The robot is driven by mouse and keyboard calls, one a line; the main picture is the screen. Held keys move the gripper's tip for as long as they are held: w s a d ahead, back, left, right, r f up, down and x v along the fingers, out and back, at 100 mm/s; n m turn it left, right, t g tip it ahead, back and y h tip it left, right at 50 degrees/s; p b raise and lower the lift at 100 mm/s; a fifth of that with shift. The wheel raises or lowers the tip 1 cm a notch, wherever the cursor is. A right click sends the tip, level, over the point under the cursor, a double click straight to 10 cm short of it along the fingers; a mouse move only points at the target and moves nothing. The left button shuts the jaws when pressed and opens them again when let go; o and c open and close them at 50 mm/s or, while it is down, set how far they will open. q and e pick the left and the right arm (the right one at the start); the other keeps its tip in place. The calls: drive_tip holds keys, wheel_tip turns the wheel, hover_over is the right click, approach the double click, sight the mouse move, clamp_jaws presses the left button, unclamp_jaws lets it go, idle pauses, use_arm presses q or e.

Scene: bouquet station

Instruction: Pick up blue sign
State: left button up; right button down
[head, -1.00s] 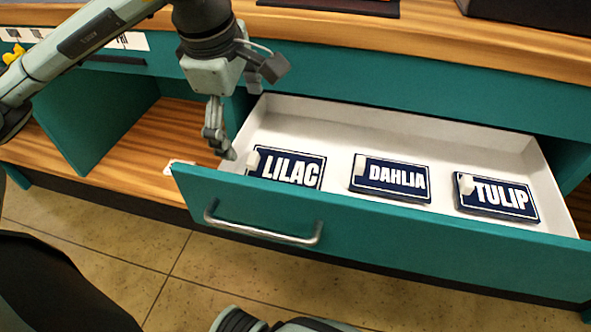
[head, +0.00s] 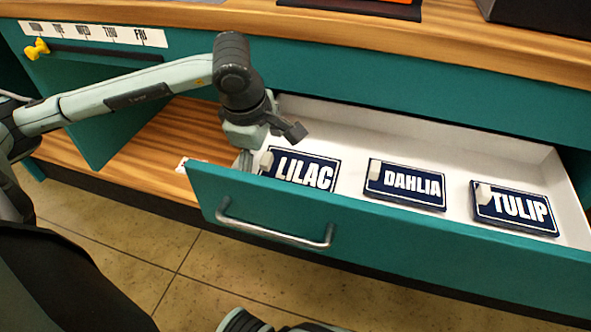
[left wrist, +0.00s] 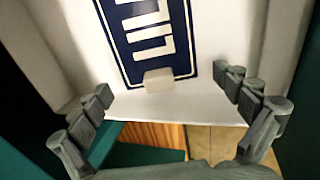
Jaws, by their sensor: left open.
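Three dark blue signs with white lettering lie flat in the open white drawer (head: 420,138). They read LILAC (head: 308,173), DAHLIA (head: 404,185) and TULIP (head: 514,208), each with a small pale tab on its left end. My left gripper (head: 246,160) is at the drawer's left end, beside the LILAC sign; its fingertips are mostly hidden in the head view. In the left wrist view its fingers (left wrist: 163,88) are spread wide and empty. The LILAC sign (left wrist: 130,50) and its tab (left wrist: 158,80) show between and beyond them.
The teal drawer front (head: 400,250) with a metal handle (head: 275,228) stands up before the signs. An open wooden shelf (head: 130,145) lies left of the drawer. The counter (head: 430,45) runs above. A strip of weekday labels (head: 95,33) and a yellow knob (head: 38,48) are upper left.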

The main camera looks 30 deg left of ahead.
use_arm(q)
drive_tip(key=c, duration=1.5)
drive_tip(key=shift+s+f, duration=0.15)
drive_tip(key=shift+s, duration=0.05)
drive_tip(key=c, duration=0.8)
drive_tip(key=shift+o, duration=0.2)
drive_tip(key=shift+d, duration=0.1)
